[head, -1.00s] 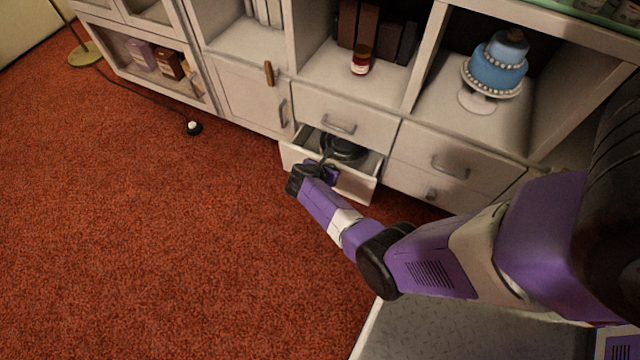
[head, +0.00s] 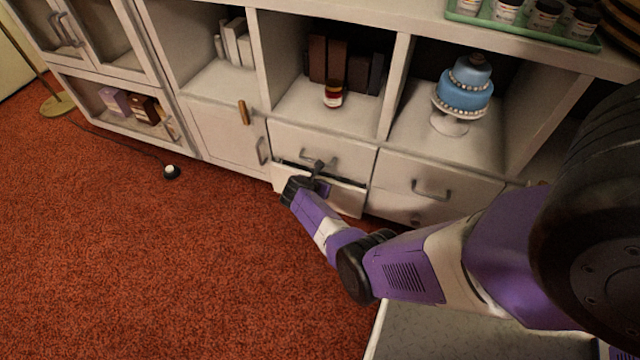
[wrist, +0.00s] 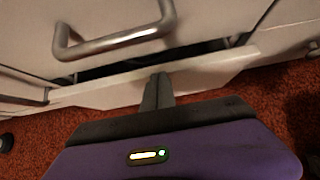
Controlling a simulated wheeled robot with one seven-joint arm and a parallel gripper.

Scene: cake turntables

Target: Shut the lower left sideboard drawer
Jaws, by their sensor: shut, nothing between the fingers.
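The lower left sideboard drawer (head: 345,196) is white and stands slightly open, with a narrow dark gap along its top edge. In the wrist view its front (wrist: 200,78) crosses the middle of the picture below the upper drawer's handle. My gripper (head: 318,170) is shut and empty. In the wrist view its closed fingertips (wrist: 158,78) are at the top edge of the drawer front; I cannot tell whether they press on it. The upper left drawer (head: 318,150) is closed, with a metal bar handle (wrist: 115,40). The lower drawer's own handle is hidden.
A cabinet door (head: 225,135) is left of the drawers. A cord with a dark round switch (head: 171,172) lies on the red carpet. Open carpet spreads left.

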